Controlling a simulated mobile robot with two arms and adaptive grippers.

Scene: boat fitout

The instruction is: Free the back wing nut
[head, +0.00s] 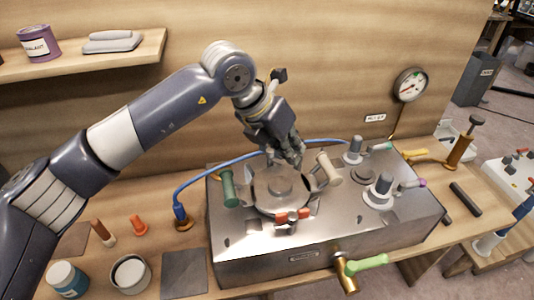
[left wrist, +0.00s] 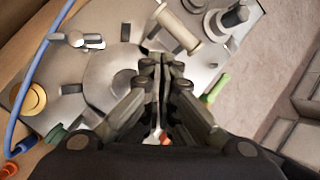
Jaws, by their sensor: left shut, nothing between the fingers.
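A round metal lid (head: 267,204) sits on a steel box (head: 300,262). My left gripper (head: 298,160) points down over the back of the lid, shut and empty. In the left wrist view my left gripper (left wrist: 163,62) also shows its fingers together. A bare metal wing nut (left wrist: 75,40) lies beside the lid on the hose side in the left wrist view, apart from the fingers; it seems to be the back one. In the head view my gripper hides that spot.
Two grey valve posts (head: 380,190) stand at right. A gauge (head: 410,84) is on the wall. A green-levered tap (head: 368,262) juts from the front. Jars and small tools lie at left.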

